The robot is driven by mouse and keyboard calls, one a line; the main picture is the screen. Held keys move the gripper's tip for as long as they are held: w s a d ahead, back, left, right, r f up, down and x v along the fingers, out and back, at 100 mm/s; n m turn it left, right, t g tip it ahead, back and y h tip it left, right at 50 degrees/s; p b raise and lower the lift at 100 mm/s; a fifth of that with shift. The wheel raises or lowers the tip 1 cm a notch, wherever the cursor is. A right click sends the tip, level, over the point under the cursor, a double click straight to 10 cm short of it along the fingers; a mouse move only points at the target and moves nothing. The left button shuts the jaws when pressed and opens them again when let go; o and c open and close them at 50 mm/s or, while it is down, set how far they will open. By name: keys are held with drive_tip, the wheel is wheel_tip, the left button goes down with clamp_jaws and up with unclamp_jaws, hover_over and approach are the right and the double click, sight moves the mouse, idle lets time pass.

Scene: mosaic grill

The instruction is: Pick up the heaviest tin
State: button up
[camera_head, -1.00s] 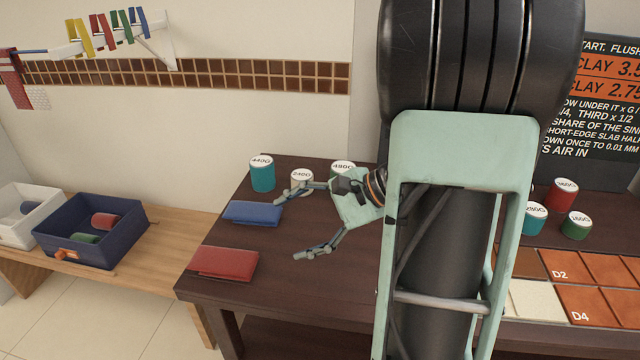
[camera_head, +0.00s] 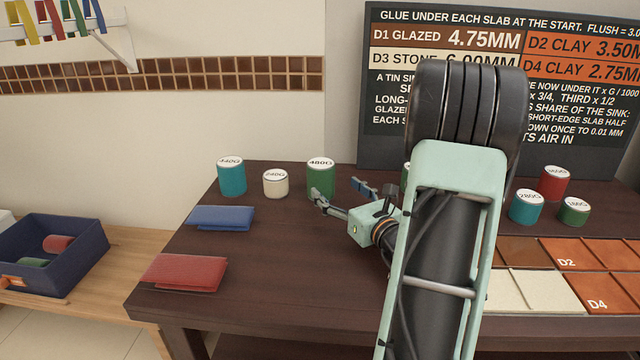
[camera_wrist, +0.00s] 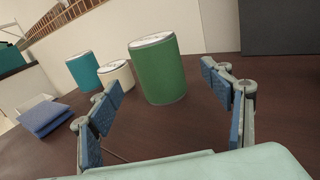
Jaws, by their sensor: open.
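A tall green tin (camera_head: 321,180), its lid reading 480G, stands upright at the back of the dark table. A teal tin (camera_head: 232,180) marked 440G and a small white tin (camera_head: 275,186) marked 240G stand to its left. My gripper (camera_head: 340,190) is open and empty, low over the table, beside the green tin in the head view. In the wrist view the green tin (camera_wrist: 160,72) stands ahead, between the spread fingers and apparently just beyond their tips. The white tin (camera_wrist: 117,76) and teal tin (camera_wrist: 84,72) are left of it.
A red tin (camera_head: 553,186), a teal tin (camera_head: 526,208) and a green tin (camera_head: 574,213) stand at right, by the slabs (camera_head: 525,290). Blue cloth (camera_head: 221,217) and red cloth (camera_head: 184,272) lie at left.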

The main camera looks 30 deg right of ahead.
sight(321, 174)
drive_tip(key=w, duration=0.2)
drive_tip(key=w+b, duration=0.1)
drive_tip(key=w, duration=0.5)
drive_tip(key=shift+r+b, duration=0.25)
drive_tip(key=shift+b, duration=0.1)
drive_tip(key=c, duration=1.5)
drive_tip(key=shift+d+r, duration=0.1)
drive_tip(key=shift+c, duration=1.2)
drive_tip(key=shift+r, duration=0.1)
